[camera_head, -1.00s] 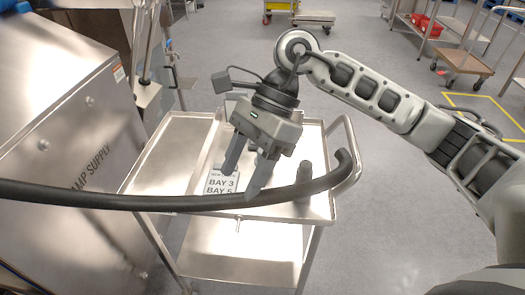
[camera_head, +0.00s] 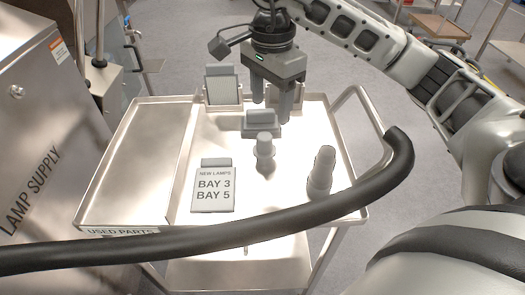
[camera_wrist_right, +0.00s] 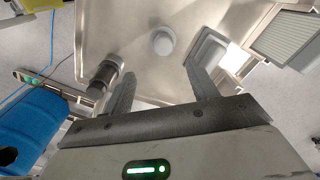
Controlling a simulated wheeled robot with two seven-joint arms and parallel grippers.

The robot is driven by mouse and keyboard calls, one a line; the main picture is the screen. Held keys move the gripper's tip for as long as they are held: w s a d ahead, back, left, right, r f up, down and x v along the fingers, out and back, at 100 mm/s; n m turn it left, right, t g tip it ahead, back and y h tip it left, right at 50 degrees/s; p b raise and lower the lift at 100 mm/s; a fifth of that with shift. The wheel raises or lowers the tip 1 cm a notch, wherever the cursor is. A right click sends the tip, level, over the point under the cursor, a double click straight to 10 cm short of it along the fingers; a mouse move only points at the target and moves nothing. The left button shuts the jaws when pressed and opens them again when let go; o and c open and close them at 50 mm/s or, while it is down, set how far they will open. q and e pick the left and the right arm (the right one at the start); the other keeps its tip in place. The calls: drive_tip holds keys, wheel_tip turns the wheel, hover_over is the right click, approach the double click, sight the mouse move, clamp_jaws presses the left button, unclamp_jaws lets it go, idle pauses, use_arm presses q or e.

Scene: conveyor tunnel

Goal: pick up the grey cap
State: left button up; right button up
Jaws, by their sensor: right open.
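A small grey round-topped piece (camera_head: 264,145), which looks like the grey cap, stands upright on the steel tray (camera_head: 145,150) of a cart. A round pale grey piece (camera_wrist_right: 162,40) in the right wrist view seems to be the same one. My right gripper (camera_head: 271,112) points down behind and slightly above it, apart from it. In the wrist view its two fingers (camera_wrist_right: 160,90) are spread with nothing between them. My left gripper is not in view.
A grey block (camera_head: 262,122) sits just behind the cap. A sign reading BAY 3 BAY 5 (camera_head: 213,190) lies left of centre. A thick black bar (camera_head: 290,218) crosses in front. The tray's left section is bare.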

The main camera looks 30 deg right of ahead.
sight(265, 136)
wheel_tip(265, 136, down, 7)
drive_tip(key=shift+r, duration=0.1)
drive_tip(key=shift+w+a+f, duration=0.1)
drive_tip(key=shift+w+f, duration=0.05)
drive_tip(key=shift+f, duration=0.75)
drive_tip(key=shift+w+a+f, duration=0.1)
drive_tip(key=shift+a+f, duration=0.05)
drive_tip(key=shift+f, duration=0.75)
drive_tip(key=shift+w+a+f, duration=0.1)
drive_tip(key=shift+w+f, duration=0.05)
drive_tip(key=shift+f, duration=0.75)
drive_tip(key=c, duration=0.8)
